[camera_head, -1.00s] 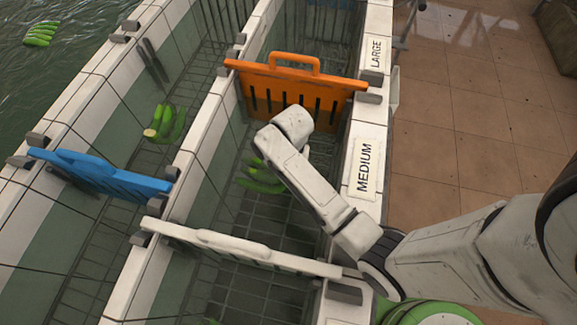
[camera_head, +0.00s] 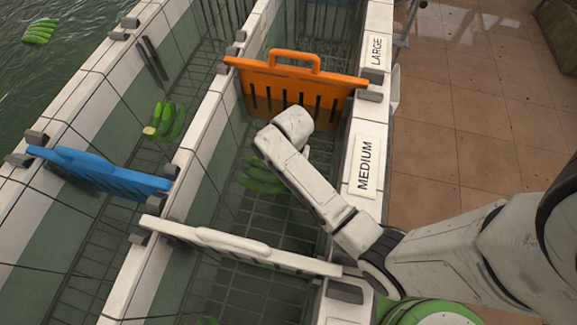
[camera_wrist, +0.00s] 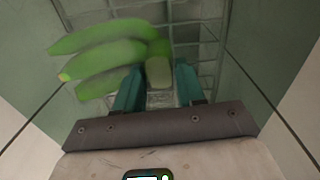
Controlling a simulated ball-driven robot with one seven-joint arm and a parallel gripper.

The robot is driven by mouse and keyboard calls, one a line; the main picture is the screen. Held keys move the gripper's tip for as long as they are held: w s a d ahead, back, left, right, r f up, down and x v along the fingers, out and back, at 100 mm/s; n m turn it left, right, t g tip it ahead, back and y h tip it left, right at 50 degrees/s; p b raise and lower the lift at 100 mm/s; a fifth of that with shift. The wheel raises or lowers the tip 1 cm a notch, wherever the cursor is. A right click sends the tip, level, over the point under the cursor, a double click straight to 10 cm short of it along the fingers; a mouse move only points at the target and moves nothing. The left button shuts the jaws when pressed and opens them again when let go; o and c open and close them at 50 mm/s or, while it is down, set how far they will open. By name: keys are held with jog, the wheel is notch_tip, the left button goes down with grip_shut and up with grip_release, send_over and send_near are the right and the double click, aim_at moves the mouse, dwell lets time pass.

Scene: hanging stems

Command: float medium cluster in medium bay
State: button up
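The green banana cluster (camera_head: 262,177) lies in the water of the bay beside the MEDIUM label (camera_head: 365,165), between the orange gate (camera_head: 300,82) and the white gate (camera_head: 240,248). My arm partly hides it. In the wrist view the cluster (camera_wrist: 108,62) has its fingers pointing left and its cut stem near the middle. My gripper (camera_wrist: 158,75) shows two teal fingers set apart, with the stem between or just beyond their tips. Narrow gaps show beside the stem, so the gripper looks open. The fingertips are hidden in the head view.
Another cluster (camera_head: 165,120) floats in the left channel above the blue gate (camera_head: 100,173). One more cluster (camera_head: 40,32) floats in open water at the top left. Tiled walls border the narrow bay; a LARGE label (camera_head: 376,50) marks the bay beyond the orange gate.

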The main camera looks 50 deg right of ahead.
jog(key=o, duration=0.3)
jog(key=shift+o, duration=0.2)
jog(key=shift+s+f, duration=0.1)
notch_tip(320, 180, up, 11)
jog(key=shift+s, duration=0.15)
jog(key=shift+d, duration=0.1)
dwell(0.6)
